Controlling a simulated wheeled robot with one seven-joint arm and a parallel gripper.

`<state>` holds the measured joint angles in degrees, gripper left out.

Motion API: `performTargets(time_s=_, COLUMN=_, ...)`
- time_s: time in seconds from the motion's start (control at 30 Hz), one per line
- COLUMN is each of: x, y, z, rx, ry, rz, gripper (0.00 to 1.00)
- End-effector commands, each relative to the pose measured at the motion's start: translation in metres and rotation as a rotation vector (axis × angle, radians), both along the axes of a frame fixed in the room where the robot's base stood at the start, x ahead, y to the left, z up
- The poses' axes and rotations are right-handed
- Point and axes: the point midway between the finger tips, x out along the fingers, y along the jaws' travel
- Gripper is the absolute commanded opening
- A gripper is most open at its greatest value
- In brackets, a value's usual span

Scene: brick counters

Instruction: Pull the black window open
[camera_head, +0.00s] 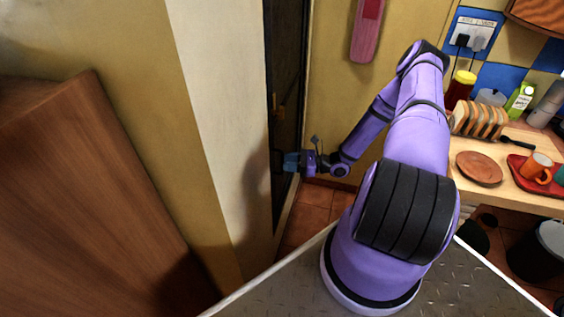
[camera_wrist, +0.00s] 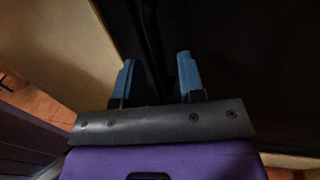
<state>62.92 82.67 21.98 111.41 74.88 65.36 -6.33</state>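The black window (camera_head: 287,75) is a tall, narrow dark panel set in the wall left of my arm, seen at a steep angle in the head view. A small brass-coloured fitting (camera_head: 279,104) shows on it. My gripper (camera_head: 284,162) is at the panel's lower part, with its blue fingertips against or just in front of the dark surface. In the wrist view my gripper (camera_wrist: 157,78) has its two blue fingers spread apart. A dark vertical edge of the black window (camera_wrist: 152,35) runs up between and beyond them. Shadow hides whether the fingers touch it.
A pale wall edge (camera_head: 212,110) stands left of the window, and a brown wooden panel (camera_head: 90,200) is nearer on the left. A counter (camera_head: 520,192) with toast, a plate and cups is at the right. Some tiled floor (camera_head: 312,208) is clear below my gripper.

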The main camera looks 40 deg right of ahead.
Motion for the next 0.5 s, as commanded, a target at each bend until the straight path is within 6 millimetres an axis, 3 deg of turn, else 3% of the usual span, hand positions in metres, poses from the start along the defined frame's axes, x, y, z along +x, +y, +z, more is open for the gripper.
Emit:
performTargets(time_s=0.2, x=0.015, y=0.017, z=0.0, rx=0.0, ry=0.0, rz=0.001, gripper=0.36)
performTargets(time_s=0.5, x=0.018, y=0.021, z=0.0, rx=-0.001, ry=0.0, rz=0.001, gripper=0.36)
